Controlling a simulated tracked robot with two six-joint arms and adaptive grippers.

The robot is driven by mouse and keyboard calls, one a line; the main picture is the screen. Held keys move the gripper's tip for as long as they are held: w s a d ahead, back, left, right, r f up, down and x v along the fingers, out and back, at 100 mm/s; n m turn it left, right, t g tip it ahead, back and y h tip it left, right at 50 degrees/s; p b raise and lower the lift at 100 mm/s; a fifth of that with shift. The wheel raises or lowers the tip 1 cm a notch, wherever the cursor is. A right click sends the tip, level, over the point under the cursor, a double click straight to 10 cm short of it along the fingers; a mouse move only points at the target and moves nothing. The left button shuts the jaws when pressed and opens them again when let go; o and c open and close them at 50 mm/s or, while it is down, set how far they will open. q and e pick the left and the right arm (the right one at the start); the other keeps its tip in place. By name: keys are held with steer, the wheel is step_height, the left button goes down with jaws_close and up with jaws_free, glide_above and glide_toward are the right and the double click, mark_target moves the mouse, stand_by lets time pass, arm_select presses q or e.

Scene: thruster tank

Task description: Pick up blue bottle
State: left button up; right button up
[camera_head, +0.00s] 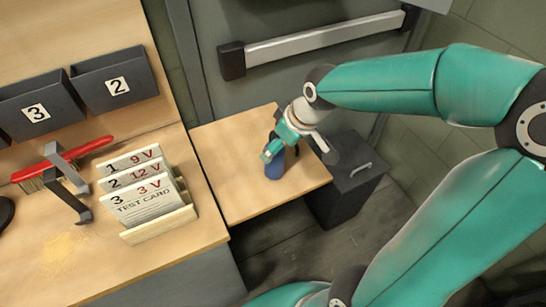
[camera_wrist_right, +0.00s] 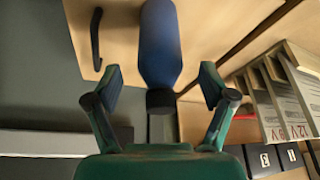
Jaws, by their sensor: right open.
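The blue bottle (camera_head: 275,167) stands on the small wooden table, partly hidden by my right gripper (camera_head: 284,143) in the head view. In the right wrist view the blue bottle (camera_wrist_right: 160,45) has a dark cap that points toward my palm. My right gripper (camera_wrist_right: 161,88) is open, with one finger on each side of the bottle's cap end. Gaps show between the fingers and the bottle in that view. My left gripper is not in view.
The wooden table (camera_head: 235,160) has bare room left of the bottle. A dark cabinet (camera_head: 350,180) stands at its right. A card rack (camera_head: 160,225) with test cards, a red-handled brush (camera_head: 85,149) and numbered bins (camera_head: 115,82) are on the left bench. A door bar (camera_head: 320,40) is behind.

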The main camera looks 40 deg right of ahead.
steer(key=x, duration=0.4)
steer(key=shift+w+f, duration=0.1)
steer(key=shift+c, duration=0.3)
steer(key=c, duration=1.3)
